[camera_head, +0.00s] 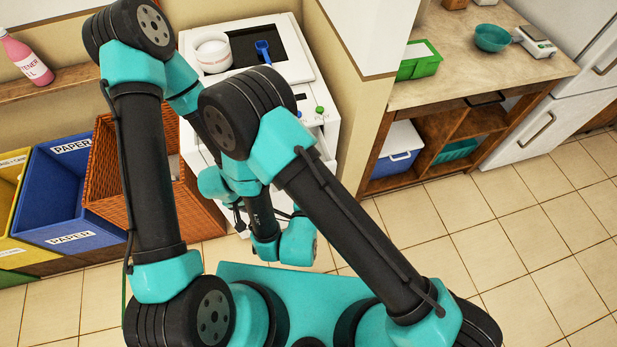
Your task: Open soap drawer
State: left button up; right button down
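The white washing machine (328,160) stands beyond my arms, with coloured knobs along its top front edge. Its front is largely hidden behind my arm links, so I cannot make out the soap drawer clearly or tell whether it is open. My two arms fold down and overlap in front of the machine, their wrists crowded together low before it. Small dark parts show among the wrists, but I cannot make out the fingers of my left or right gripper, or whether either touches the machine.
A white round container (212,52) and a blue scoop (263,50) are on top of the machine. A wicker basket (107,180) and a blue paper bin (50,195) stand left. A counter (455,62) with a green tub (419,60) is right. Tiled floor is clear at lower right.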

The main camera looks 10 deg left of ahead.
jog(key=c, duration=1.2)
grip_release()
jog(key=shift+w, duration=0.1)
